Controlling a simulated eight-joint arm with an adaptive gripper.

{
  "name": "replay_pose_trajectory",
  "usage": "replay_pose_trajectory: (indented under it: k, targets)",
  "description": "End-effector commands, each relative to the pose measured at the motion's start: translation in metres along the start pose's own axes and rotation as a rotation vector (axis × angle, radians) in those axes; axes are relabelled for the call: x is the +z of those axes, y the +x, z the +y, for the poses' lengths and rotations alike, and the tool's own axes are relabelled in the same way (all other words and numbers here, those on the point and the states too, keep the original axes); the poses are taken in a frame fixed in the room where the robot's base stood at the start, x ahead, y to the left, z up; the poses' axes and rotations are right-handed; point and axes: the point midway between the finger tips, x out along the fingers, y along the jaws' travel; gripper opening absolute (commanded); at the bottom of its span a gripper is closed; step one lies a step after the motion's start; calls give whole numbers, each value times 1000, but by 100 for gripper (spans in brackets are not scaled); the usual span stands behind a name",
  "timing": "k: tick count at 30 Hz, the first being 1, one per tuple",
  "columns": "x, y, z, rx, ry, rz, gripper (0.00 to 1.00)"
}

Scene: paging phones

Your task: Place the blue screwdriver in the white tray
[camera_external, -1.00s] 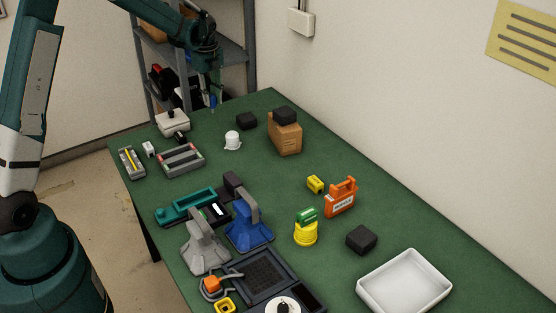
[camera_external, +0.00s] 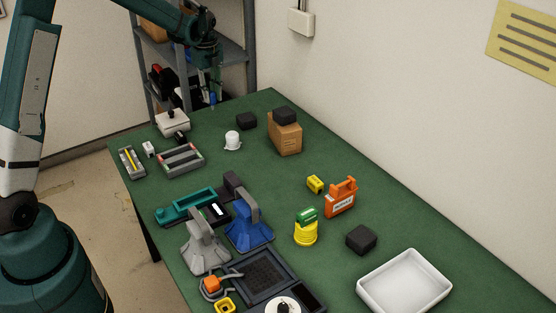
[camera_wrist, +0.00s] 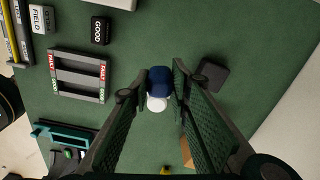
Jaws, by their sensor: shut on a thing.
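The blue screwdriver (camera_external: 212,98) hangs from my gripper (camera_external: 208,84) at the far end of the green table, above its surface. In the wrist view, the screwdriver's dark blue handle (camera_wrist: 160,81) sits between the fingertips of my gripper (camera_wrist: 162,78), which is shut on it. The rest of the screwdriver is hard to make out. The white tray (camera_external: 364,290) lies at the near right of the table, looks empty, and is far from my gripper. The tray does not show clearly in the wrist view.
Between gripper and tray stand a cardboard box (camera_external: 285,139) with a black block on top, a white knob-like object (camera_external: 232,140), an orange case (camera_external: 342,197), a yellow stack (camera_external: 305,234) and a black block (camera_external: 361,239). Grey and blue phones crowd the near left.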

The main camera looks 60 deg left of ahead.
Motion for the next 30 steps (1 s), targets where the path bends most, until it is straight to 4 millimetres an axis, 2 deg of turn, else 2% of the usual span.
replay_pose_trajectory:
  k: [8, 14, 20, 30]
  targets:
    - [0, -45, 0, 0, 0, 0, 8]
    - [-34, -45, -16, 0, 38, 0, 8]
    - [-81, -46, -35, 0, 91, 0, 8]
    - [-182, -46, -66, 0, 198, 0, 8]
